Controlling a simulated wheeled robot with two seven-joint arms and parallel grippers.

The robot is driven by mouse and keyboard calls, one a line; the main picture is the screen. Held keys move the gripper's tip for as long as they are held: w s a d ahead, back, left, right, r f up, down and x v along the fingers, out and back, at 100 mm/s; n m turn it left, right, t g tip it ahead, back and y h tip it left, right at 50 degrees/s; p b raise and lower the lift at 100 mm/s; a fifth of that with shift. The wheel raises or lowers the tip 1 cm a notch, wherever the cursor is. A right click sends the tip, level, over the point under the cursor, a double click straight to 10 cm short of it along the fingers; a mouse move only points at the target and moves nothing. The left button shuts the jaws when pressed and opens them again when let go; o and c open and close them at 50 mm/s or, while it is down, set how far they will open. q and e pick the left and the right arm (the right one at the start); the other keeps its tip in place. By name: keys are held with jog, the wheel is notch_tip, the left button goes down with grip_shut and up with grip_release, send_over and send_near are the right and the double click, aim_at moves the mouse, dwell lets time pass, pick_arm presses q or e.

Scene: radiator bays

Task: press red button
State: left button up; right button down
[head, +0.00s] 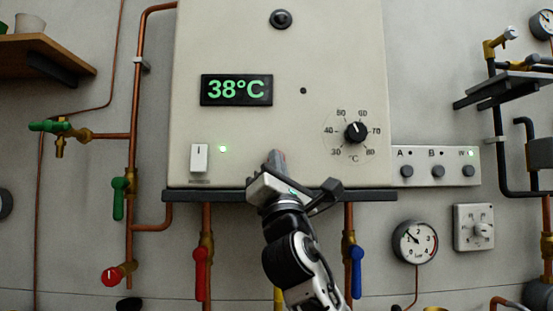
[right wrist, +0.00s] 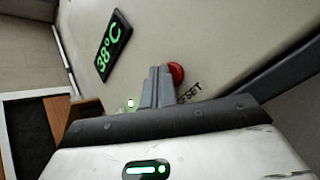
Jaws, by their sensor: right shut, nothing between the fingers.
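The red button (right wrist: 177,73) is a round cap on the cream boiler panel, beside lettering that ends in "SET". In the right wrist view it shows just right of my fingertips and is partly covered by them. In the head view my gripper hides nearly all of it. My right gripper (head: 273,160) is shut and empty, with its fingers up in front of the panel's lower middle. It also shows in the right wrist view (right wrist: 158,75). I cannot tell whether the fingertips touch the button. My left gripper is not in view.
The panel (head: 230,40) has a green 38°C display (head: 237,90), a white switch (head: 199,158) with a lit green light, and a black dial (head: 355,132). A dark ledge (head: 380,196) runs below it. Red (head: 200,270) and blue (head: 356,270) valve handles hang under that.

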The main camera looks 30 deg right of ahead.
dwell(0.3)
jog(key=shift+s+a, duration=0.45)
jog(key=shift+s, duration=0.3)
jog(key=shift+p, duration=0.3)
jog(key=s+a, duration=0.1)
jog(key=s+p, duration=0.1)
jog(key=s+a, duration=0.1)
jog(key=s, duration=0.1)
jog(key=shift+s+a, duration=0.1)
jog(key=shift+a, duration=0.2)
jog(key=shift+f, duration=0.1)
